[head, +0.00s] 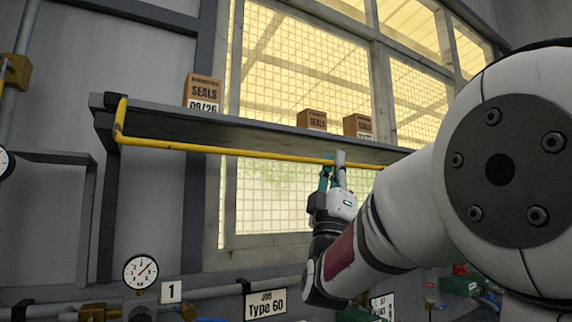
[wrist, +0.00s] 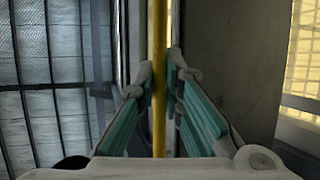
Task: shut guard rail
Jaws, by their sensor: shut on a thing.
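The guard rail (head: 220,150) is a yellow bar along the front edge of a grey shelf, with its bent left end at the shelf's left corner. My gripper (head: 333,165) reaches up from below and is shut on the rail, right of the picture's middle. In the wrist view the yellow rail (wrist: 159,75) runs upright between the teal-padded fingers of my gripper (wrist: 161,85). My arm hides the rail's right end in the head view.
The shelf (head: 150,118) carries a box marked SEALS (head: 203,92) and two smaller boxes (head: 311,120) further right. A meshed window (head: 300,60) is behind. Below are a gauge (head: 140,271), pipes and a "Type 60" sign (head: 265,304). The space beneath the rail's left part looks clear.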

